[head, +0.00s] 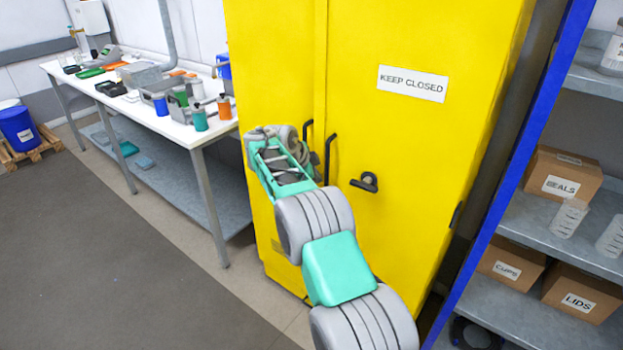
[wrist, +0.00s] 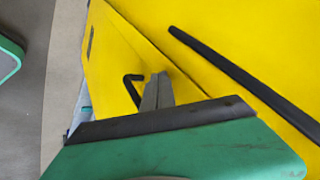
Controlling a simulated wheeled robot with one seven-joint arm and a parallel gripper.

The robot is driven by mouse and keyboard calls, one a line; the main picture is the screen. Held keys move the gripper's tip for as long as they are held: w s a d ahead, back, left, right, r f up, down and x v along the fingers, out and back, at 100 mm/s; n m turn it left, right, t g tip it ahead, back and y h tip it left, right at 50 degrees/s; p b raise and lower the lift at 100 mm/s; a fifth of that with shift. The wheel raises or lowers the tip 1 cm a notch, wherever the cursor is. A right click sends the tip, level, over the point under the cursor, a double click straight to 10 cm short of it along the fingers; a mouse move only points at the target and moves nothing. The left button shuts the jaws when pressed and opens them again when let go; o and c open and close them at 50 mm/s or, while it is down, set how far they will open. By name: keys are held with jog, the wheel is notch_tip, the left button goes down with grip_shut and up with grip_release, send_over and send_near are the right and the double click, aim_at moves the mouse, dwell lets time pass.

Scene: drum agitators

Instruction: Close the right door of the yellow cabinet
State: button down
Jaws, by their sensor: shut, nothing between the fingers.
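The yellow cabinet's right door (head: 400,140) bears a KEEP CLOSED sign (head: 411,84) in the head view. A black bar handle (head: 329,158) stands near its left edge, and a black latch (head: 366,182) sits lower on its face. The door is shut or nearly so; I cannot tell if a small gap remains. The left door's handle (head: 307,131) is partly visible behind my arm. My gripper (wrist: 160,78) is shut and empty, its fingertips close to the yellow front beside a hooked black handle (wrist: 133,90). Contact is unclear. In the head view my wrist hides the fingers.
A white workbench (head: 170,120) with bottles and trays stands left of the cabinet. A blue-framed shelf (head: 510,170) with cardboard boxes (head: 563,183) stands close on the right. Open grey floor (head: 110,250) lies at left. A blue drum (head: 18,128) is at far left.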

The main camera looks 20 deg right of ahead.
jog(key=shift+d, duration=0.25)
jog(key=shift+s, duration=0.1)
